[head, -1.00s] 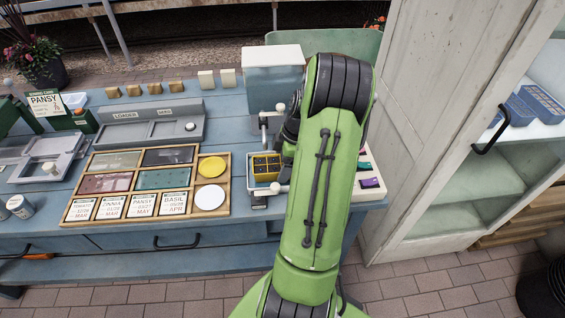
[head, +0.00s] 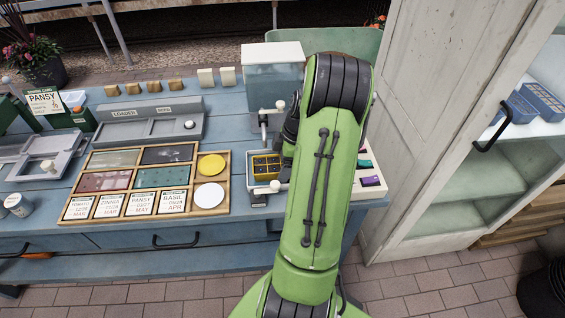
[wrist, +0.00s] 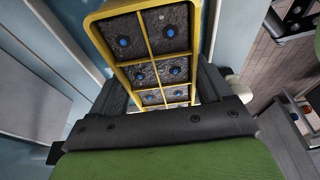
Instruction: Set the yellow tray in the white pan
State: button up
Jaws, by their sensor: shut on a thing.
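The yellow tray (head: 266,167) has dark soil-filled cells, and blue seeds show on the soil in the wrist view (wrist: 155,52). My gripper (wrist: 160,98) is shut on the tray, with a dark finger on each side of it. In the head view, the tray sits just left of my arm, by the machine with the pale tank. A pale rim, apparently of the white pan (head: 249,168), shows along the tray's left and front edges. My arm hides the right side, and I cannot tell whether the tray touches the pan's floor.
The machine (head: 272,75) stands behind the tray, with white-knobbed levers (head: 275,186) close by. A wooden divided box (head: 147,183) with cards and discs lies left. A white box (head: 370,182) with colored packets lies right of my arm. A cabinet door (head: 430,100) stands farther right.

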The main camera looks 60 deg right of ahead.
jog(key=shift+f, duration=0.25)
jog(key=o, duration=1.2)
jog(key=shift+o, duration=0.2)
jog(key=shift+r+p, duration=2.85)
jog(key=shift+r, duration=1.25)
